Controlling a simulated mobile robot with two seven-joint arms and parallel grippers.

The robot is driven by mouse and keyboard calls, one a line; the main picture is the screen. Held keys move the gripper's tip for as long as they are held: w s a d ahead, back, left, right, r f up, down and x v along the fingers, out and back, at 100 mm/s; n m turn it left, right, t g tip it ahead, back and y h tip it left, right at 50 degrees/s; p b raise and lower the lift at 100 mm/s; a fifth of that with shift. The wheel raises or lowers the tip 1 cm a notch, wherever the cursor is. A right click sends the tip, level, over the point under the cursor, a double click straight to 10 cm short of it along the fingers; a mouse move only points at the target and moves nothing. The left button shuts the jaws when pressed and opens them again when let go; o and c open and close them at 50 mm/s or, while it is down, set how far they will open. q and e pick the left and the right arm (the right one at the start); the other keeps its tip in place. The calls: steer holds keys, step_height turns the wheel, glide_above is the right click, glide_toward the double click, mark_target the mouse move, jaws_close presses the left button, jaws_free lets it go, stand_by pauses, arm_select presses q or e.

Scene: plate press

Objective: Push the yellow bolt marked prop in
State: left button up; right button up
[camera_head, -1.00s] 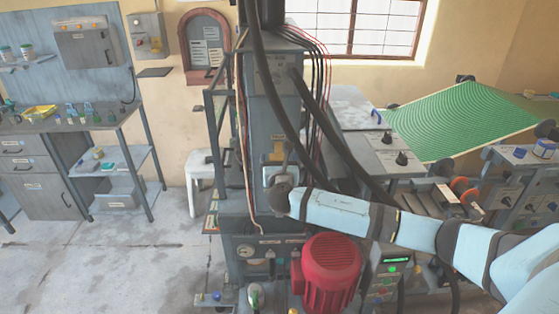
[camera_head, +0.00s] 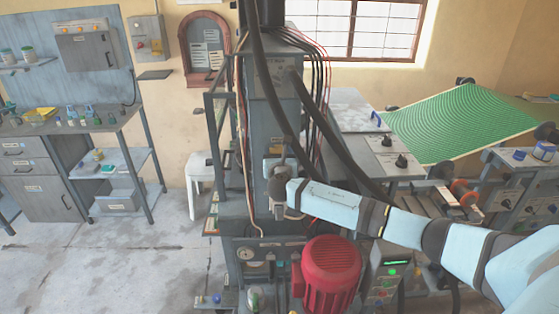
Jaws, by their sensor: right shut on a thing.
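The press (camera_head: 265,110) is a tall grey-blue column with dark hoses in the middle of the view. My right arm comes in from the right, and its gripper (camera_head: 280,172) is against the lower front of the column. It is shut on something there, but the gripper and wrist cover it. I cannot make out the yellow bolt or its prop marking; that spot on the column is small and largely covered. My left gripper is not in view.
A red motor (camera_head: 331,272) stands below my right arm, beside a control box (camera_head: 388,272) with a green display. A green sheet (camera_head: 460,120) slopes at the right. A workbench (camera_head: 72,125) and a white stool (camera_head: 201,168) stand left. The floor between is clear.

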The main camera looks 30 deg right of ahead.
steer(key=shift+d+r, duration=0.15)
steer(key=o, duration=1.1)
steer(key=shift+o, duration=0.9)
steer(key=shift+w, duration=0.2)
steer(key=shift+s, duration=0.1)
steer(key=b+v, duration=0.1)
steer(key=v, duration=1.2)
steer(key=shift+s+a, duration=0.25)
steer(key=shift+a, duration=0.05)
